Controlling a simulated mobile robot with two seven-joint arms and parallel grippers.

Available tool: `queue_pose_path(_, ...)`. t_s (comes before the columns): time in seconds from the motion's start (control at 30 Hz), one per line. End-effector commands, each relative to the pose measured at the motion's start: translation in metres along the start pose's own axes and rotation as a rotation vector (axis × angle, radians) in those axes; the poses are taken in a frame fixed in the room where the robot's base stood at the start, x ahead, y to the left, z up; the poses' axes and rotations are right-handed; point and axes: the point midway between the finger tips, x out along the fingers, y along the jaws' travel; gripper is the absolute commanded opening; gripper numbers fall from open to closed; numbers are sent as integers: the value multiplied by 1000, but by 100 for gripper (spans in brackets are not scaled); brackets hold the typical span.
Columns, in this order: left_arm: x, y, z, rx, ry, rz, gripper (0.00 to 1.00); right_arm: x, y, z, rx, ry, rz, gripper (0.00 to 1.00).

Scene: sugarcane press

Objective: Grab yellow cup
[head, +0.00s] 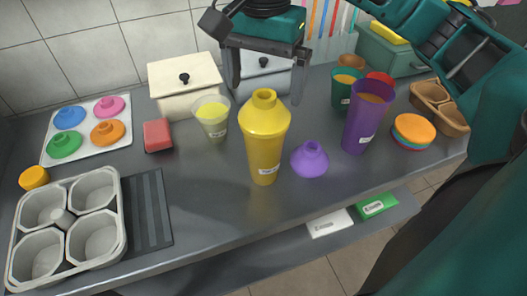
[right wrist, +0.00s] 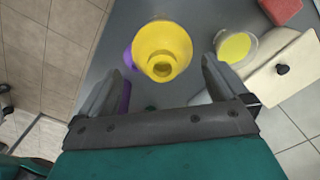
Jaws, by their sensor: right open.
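The yellow cup (head: 264,145) stands upright in the middle of the counter, with a yellow domed lid on top and a small label near its base. In the right wrist view the yellow cup (right wrist: 162,48) is seen from above, just beyond the fingertips. My right gripper (head: 265,97) is open and empty, its fingers pointing down, near and seemingly behind the cup's top in the head view. In the right wrist view the two fingers of the gripper (right wrist: 163,76) are spread wide, apart from the cup. My left gripper is not in view.
A purple lid (head: 310,160) lies close right of the yellow cup. A clear cup of yellow liquid (head: 212,118) stands to its left. A purple cup (head: 366,125) and a green cup (head: 344,90) stand right. A cream box (head: 184,75) stands behind.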

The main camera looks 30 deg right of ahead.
Motion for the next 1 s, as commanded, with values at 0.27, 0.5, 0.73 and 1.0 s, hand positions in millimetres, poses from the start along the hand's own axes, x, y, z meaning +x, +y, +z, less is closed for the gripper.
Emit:
queue_pose_path(0.27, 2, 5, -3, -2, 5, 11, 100, 22, 0, -1, 2, 0, 2, 100)
queue_pose_path(0.5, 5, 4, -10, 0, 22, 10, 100, 57, -1, -5, 0, -2, 2, 100)
queue_pose_path(0.73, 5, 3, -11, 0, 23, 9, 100, 66, -2, -5, 0, 0, -2, 100)
queue_pose_path(1.0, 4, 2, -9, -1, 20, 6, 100, 66, -2, -5, 0, 0, -1, 86)
